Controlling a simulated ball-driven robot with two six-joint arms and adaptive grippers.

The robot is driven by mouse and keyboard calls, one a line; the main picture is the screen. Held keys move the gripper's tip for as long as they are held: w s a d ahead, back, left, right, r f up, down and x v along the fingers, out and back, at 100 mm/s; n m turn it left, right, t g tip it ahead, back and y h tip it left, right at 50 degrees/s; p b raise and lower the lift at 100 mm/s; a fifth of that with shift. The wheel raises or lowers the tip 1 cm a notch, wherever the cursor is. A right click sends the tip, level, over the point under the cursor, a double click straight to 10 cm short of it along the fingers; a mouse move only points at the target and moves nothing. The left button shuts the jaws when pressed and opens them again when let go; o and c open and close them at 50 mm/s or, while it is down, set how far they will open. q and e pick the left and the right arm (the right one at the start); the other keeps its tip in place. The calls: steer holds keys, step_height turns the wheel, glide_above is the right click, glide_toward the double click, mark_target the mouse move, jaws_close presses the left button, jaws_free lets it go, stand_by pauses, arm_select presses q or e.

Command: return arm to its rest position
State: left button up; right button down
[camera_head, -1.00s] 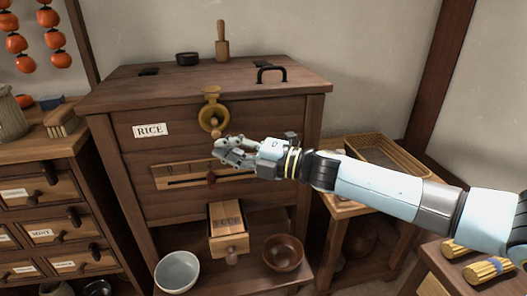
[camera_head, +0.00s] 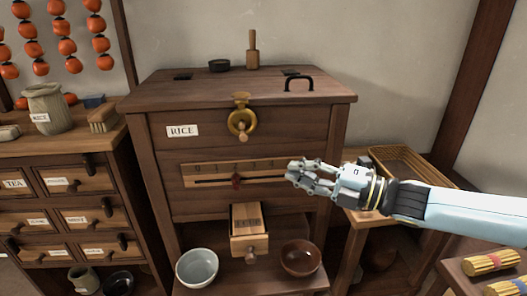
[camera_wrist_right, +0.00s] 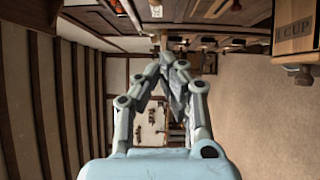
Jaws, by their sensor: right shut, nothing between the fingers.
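My right gripper (camera_head: 292,172) is shut and empty in the head view. It is in front of the right part of the wooden rice chest (camera_head: 185,215), near the right end of the slotted scale (camera_head: 265,167). I cannot tell whether it touches the chest. In the right wrist view the fingertips (camera_wrist_right: 167,62) meet with nothing between them. My left gripper is not in view.
A pale bowl (camera_head: 197,268) and a brown bowl (camera_head: 301,258) stand on the chest's lower shelf. A wicker tray (camera_head: 412,170) lies on a side table at right, behind my right arm. Bundled sticks (camera_head: 491,263) lie at lower right. A drawer cabinet (camera_head: 60,165) stands at left.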

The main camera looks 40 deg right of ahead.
steer(key=s+d+f+m+g+h, duration=0.1)
steer(key=s+f+m+g+h, duration=0.4)
steer(key=f, duration=1)
steer(key=s+f+m+h, duration=0.3)
steer(key=s+f+m, duration=0.45)
steer(key=f, duration=0.85)
steer(key=s+a+f+m+g, duration=0.2)
steer(key=s+f, duration=0.3)
steer(key=s, duration=0.4)
steer(key=s+a+f+m+g, duration=0.3)
steer(key=s+f+m+g, duration=0.2)
steer(key=s, duration=0.4)
steer(key=s+a+f+m+g, duration=0.2)
steer(key=s+f+m+g, duration=0.1)
steer(key=s, duration=0.6)
step_height(320, 180, down, 3)
steer(key=shift+s+a+r+m+g+h, duration=0.1)
steer(key=shift+s+a+m+g+h, duration=0.15)
steer(key=shift+m+g, duration=0.2)
steer(key=shift+w, duration=0.15)
